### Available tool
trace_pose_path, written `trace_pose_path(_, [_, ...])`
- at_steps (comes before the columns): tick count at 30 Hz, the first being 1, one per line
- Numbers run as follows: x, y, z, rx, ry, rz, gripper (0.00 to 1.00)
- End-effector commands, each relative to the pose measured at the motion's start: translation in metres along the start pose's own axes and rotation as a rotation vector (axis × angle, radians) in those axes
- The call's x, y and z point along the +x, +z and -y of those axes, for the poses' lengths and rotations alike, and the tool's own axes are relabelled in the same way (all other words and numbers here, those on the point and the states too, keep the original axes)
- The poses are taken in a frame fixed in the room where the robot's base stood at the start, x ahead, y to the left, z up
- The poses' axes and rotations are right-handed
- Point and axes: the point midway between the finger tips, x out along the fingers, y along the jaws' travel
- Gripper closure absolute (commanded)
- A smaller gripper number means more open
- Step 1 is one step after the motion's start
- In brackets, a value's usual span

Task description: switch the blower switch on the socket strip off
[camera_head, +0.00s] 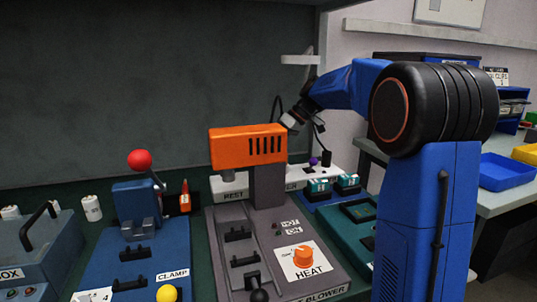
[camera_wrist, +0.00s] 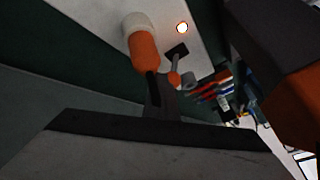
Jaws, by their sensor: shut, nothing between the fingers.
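The white socket strip (camera_head: 234,187) runs behind the orange hot-air blower (camera_head: 248,147) in the head view, partly hidden by it. In the wrist view the strip (camera_wrist: 208,28) carries a switch with a black base (camera_wrist: 177,50) and an orange-tipped lever (camera_wrist: 174,80), beside a lit round lamp (camera_wrist: 182,28). I cannot read a label there. My gripper (camera_wrist: 156,105) is shut and empty, its dark tip below and left of the lever in the wrist picture. I cannot tell whether they touch. In the head view the blower hides my fingertips.
An orange piece with a white end (camera_wrist: 145,48) stands close to the switch in the wrist view. The blower's bulk stands in front of the strip. A clamp with a red ball knob (camera_head: 140,160) stands left, and teal blocks (camera_head: 318,185) sit right.

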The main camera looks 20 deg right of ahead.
Motion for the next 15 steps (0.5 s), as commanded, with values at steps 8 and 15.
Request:
trace_pose_path(8, [-0.003,0.003,0.006,-0.044,0.039,-0.044,1.00])
trace_pose_path(15, [-0.008,0.011,0.017,-0.135,0.122,-0.139,1.00])
